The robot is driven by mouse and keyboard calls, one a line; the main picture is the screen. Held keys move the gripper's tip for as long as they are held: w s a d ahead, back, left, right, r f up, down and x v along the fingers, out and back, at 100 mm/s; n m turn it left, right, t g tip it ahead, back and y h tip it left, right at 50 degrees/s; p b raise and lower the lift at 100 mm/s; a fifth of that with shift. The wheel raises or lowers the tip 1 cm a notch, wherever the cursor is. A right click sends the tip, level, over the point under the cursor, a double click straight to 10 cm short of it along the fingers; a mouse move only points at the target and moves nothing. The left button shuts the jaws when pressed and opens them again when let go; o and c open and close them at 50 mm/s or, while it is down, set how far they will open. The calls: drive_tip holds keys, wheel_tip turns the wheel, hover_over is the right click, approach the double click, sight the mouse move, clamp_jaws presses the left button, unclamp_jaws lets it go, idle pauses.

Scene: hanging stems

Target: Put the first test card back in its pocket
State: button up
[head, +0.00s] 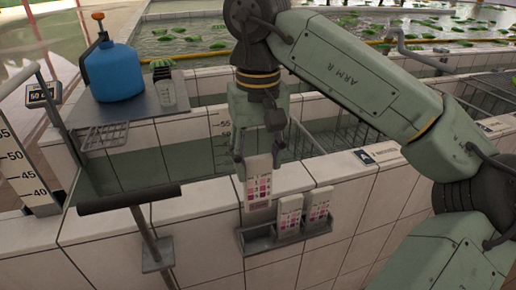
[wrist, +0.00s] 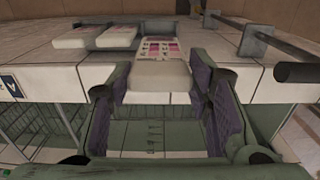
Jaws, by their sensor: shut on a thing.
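The first test card (head: 259,184), white with pink and purple squares, is upright in my gripper (head: 258,160). In the wrist view the card (wrist: 158,75) sits between the two fingers (wrist: 160,92), which are shut on its upper end. A grey rack (head: 285,246) with pockets is fixed to the tiled wall. Two similar cards, a middle one (head: 290,212) and a right one (head: 318,206), stand in its pockets. The left pocket (head: 257,234) looks empty. The held card's lower edge appears above that pocket, apart from it. The exact depth alignment is hard to tell.
A dark T-shaped bar (head: 130,198) stands left of the rack. A blue bottle (head: 113,72) stands on a grey shelf (head: 130,104). Wire baskets (head: 345,138) hang in the water basin behind the wall. The wall face around the rack is clear.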

sight(258, 208)
drive_tip(key=shift+f+b, duration=4.6)
drive_tip(key=shift+f, duration=1.3)
drive_tip(key=shift+f+b, duration=0.3)
drive_tip(key=shift+f, duration=0.1)
drive_tip(key=o, duration=1.2)
drive_tip(key=shift+c, duration=0.2)
drive_tip(key=shift+r, duration=0.15)
